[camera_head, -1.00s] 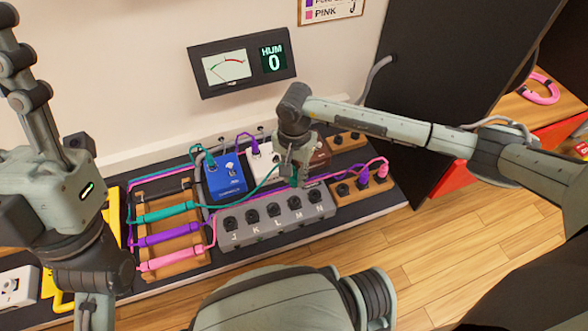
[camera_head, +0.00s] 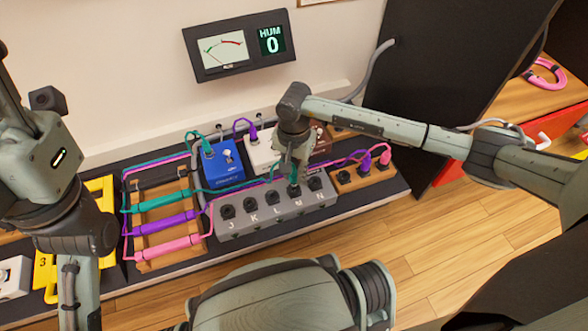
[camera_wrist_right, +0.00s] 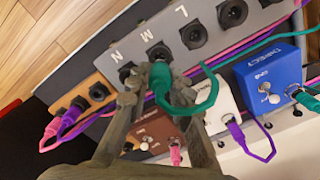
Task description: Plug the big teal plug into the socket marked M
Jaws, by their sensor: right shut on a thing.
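The big teal plug (camera_wrist_right: 161,82) is between the fingers of my right gripper (camera_wrist_right: 158,80), which is shut on it. In the head view my right gripper (camera_head: 293,178) is over the grey socket box (camera_head: 240,228), at the socket marked M (camera_head: 295,192). In the wrist view the plug's end is at or just over the M socket (camera_wrist_right: 159,50); I cannot tell whether it is inside. A teal cable (camera_wrist_right: 208,98) trails from the plug. The sockets L (camera_wrist_right: 194,35) and N (camera_wrist_right: 127,71) on either side look empty. My left gripper (camera_head: 80,290) is low at the left, its fingertips cut off.
A blue pedal (camera_head: 222,168) and a white pedal (camera_head: 261,153) stand behind the box. A wooden rack (camera_head: 166,248) with teal, purple and pink bars is at its left. A wooden block (camera_head: 348,184) with purple and pink plugs is at its right. The meter reads HUM 0 (camera_head: 271,41).

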